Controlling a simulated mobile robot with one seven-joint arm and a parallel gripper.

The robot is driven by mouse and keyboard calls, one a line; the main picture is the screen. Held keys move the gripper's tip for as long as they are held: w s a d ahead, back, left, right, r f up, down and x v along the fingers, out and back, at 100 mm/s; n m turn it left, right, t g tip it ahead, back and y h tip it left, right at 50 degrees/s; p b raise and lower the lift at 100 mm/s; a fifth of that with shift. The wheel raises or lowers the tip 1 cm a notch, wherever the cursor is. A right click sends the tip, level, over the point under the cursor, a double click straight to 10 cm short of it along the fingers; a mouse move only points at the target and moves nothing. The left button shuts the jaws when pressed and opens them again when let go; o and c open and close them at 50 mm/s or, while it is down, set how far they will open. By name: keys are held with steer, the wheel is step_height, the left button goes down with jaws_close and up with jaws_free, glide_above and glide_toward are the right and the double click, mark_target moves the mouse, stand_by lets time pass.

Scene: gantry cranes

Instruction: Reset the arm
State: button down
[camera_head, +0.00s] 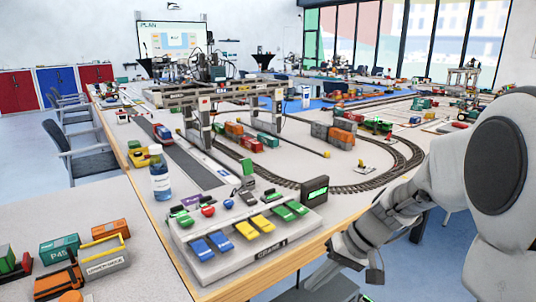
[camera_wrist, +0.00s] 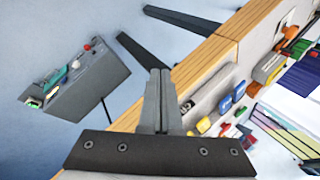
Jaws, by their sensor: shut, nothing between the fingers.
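My gripper (camera_wrist: 160,75) shows in the wrist view with its two grey fingers pressed together and nothing between them. It is over the wooden edge of the layout table (camera_wrist: 205,62), apart from the objects there. In the head view my arm (camera_head: 415,195) comes in from the right and bends down beside the table's front right edge. My fingertips are hard to make out there.
A control panel (camera_head: 229,257) with blue, yellow and green keys sits at the table's near end. A bottle (camera_head: 159,176) stands left of it. Train tracks (camera_head: 362,187) and gantry cranes (camera_head: 203,123) fill the table beyond. Open floor (camera_head: 446,260) lies right of the table.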

steer(key=s+d+r+t+h, duration=0.25)
steer(key=s+r, duration=0.25)
steer(key=s, duration=0.3)
steer(key=s+d+r+t+h, duration=0.1)
steer(key=s+r+t+h, duration=0.1)
steer(key=s+r+h, duration=0.5)
step_height(320, 180, up, 23)
steer(key=s+y+p, duration=0.2)
steer(key=y+p, duration=0.1)
steer(key=p, duration=2.1)
steer(key=shift+d, duration=0.15)
steer(key=shift+f, duration=0.15)
